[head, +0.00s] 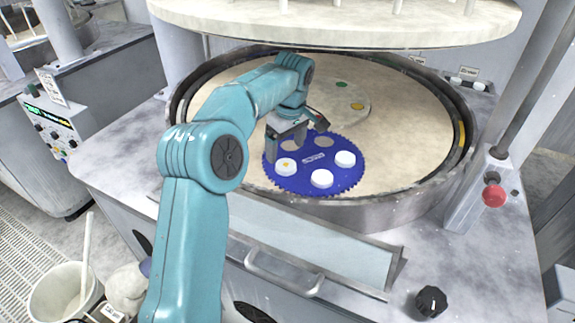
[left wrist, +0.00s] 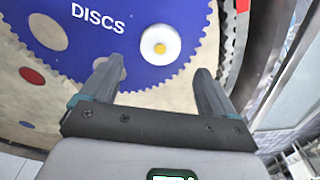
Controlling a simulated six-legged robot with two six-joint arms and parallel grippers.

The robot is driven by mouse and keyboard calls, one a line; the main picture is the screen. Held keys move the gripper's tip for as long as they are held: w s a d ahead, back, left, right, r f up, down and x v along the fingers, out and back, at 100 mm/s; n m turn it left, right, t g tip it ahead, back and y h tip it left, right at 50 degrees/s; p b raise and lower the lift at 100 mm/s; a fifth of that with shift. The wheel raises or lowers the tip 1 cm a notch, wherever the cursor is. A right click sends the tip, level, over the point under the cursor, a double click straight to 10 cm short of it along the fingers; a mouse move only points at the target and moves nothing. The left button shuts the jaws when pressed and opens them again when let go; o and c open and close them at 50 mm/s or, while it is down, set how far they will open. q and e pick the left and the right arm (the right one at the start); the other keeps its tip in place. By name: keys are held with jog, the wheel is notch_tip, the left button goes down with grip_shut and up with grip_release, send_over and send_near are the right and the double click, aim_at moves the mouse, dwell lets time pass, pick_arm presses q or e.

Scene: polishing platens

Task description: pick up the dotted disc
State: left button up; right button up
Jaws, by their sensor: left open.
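The dotted disc (head: 285,166) is white with a small yellow dot and sits on the blue toothed carrier (head: 313,187). In the left wrist view the dotted disc (left wrist: 160,46) lies just beyond the fingertips, roughly midway between them. My left gripper (head: 286,150) is open and empty, reaching down over the carrier beside the dotted disc. Both fingers of the left gripper (left wrist: 157,72) show apart in the wrist view. Two plain white discs, one (head: 321,179) at the front and one (head: 345,158) at the right, sit on the same carrier. My right gripper is not in view.
The carrier lies on a beige round platen (head: 400,155) inside a raised metal rim (head: 400,209). A large upper plate (head: 340,25) hangs above. A red button (head: 494,196) and a black knob (head: 431,301) are at the right. A bucket (head: 62,290) stands lower left.

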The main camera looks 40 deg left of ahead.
aim_at(286, 165)
pick_arm(q)
notch_tip(286, 165, down, 5)
jog(key=shift+d+r+p, duration=0.1)
jog(key=shift+p, duration=0.4)
jog(key=shift+s+f, duration=0.1)
jog(key=shift+f, duration=0.2)
jog(key=c, duration=0.3)
jog(key=shift+f, duration=0.1)
jog(key=c, duration=0.9)
